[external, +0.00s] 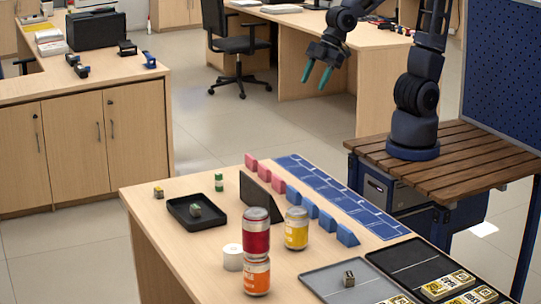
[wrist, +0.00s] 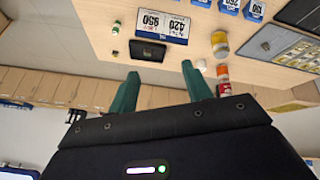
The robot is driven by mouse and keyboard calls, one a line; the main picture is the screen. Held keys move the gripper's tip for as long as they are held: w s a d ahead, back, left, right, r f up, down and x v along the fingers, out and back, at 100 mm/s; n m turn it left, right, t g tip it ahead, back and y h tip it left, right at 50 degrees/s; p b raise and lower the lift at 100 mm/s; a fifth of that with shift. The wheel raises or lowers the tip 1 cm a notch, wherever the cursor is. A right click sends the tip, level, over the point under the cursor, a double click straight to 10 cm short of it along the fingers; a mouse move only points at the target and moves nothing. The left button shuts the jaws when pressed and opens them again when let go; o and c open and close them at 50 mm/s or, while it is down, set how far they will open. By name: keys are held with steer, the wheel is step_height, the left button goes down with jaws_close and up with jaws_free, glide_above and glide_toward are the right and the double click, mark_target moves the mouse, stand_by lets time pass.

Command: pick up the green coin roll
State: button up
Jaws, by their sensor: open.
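The green coin roll (external: 219,182) is a small upright cylinder with green and white bands. It stands on the wooden counter, just behind the black tray and left of the dark upright sign. It also shows in the wrist view (wrist: 116,28), at the upper left. My gripper (external: 315,75) is open and empty, its two teal fingers apart. It hangs high beyond the counter's back edge, well away from the roll. The fingers also show in the wrist view (wrist: 160,70).
The black tray (external: 178,215) holds a small dark item. The dark sign (external: 256,199) stands beside the roll. A red can (external: 256,230) sits on an orange can (external: 256,278), near a yellow can (external: 296,232) and a white roll (external: 233,257). Pink and blue blocks line the blue mat (external: 350,200).

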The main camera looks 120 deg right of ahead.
steer(key=w+d+f+n, duration=0.3)
steer(key=w+f, duration=0.5)
steer(key=n+t+h, duration=0.5)
steer(key=n+t, duration=0.1)
steer(key=n, duration=1.3)
glide_toward(215, 191)
steer(key=r, duration=0.1)
steer(key=s+r, duration=0.1)
steer(key=s+d+r, duration=0.1)
steer(key=r, duration=0.1)
steer(key=n, duration=0.3)
steer(key=shift+w+d+f+t, duration=0.1)
steer(key=shift+f+t, duration=0.2)
steer(key=shift+f, duration=0.05)
steer(key=n, duration=0.1)
steer(key=n+y, duration=0.1)
steer(key=shift+w+f+n+t, duration=0.2)
steer(key=shift+n+t, duration=0.1)
steer(key=shift+n, duration=0.1)
steer(key=x, duration=0.5)
steer(key=shift+w, duration=0.3)
steer(key=shift+a+x, duration=0.1)
steer(key=shift+x, duration=1.2)
steer(key=shift+a+x, duration=0.15)
steer(key=shift+x, duration=1.15)
jaws_close()
